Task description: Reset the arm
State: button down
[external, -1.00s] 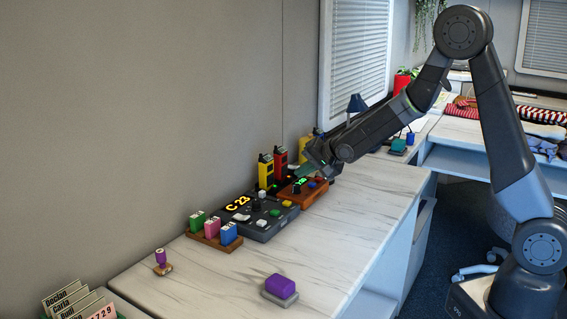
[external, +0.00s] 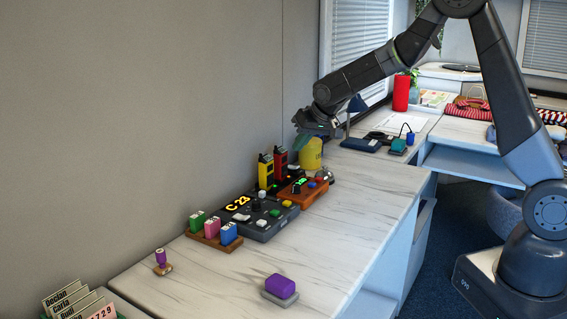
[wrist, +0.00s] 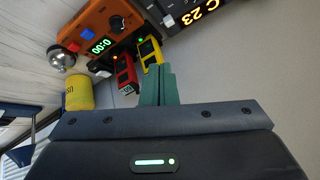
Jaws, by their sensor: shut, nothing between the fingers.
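My gripper (external: 302,142) is raised above the counter, in front of the wall and up behind the two radios. Its green fingers (wrist: 158,86) show together at the middle of the wrist view, shut with nothing between them. The arm arches from my base at the right, over the counter, to the left. Below the gripper stand the yellow radio (external: 265,171) and the red radio (external: 281,166). The orange timer box (external: 303,192) is in front of them, and in the wrist view (wrist: 97,28) it reads 0:00.
A yellow cup (external: 311,153) stands right of the radios. A grey console (external: 258,220) shows "C 23". Coloured blocks in a wooden holder (external: 213,243) and a purple block (external: 280,285) are nearer. The counter's front right is clear.

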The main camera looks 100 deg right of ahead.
jog(key=r+n+p, duration=0.1)
jog(key=n, duration=0.1)
jog(key=r+n+y+p, duration=0.1)
jog(key=r+n, duration=0.1)
jog(key=w+r+n+g+y+p, duration=0.1)
jog(key=r+p, duration=0.1)
jog(key=shift+w+a+n, duration=0.1)
jog(key=shift+a+n, duration=0.15)
jog(key=shift+n, duration=0.15)
dwell(0.5)
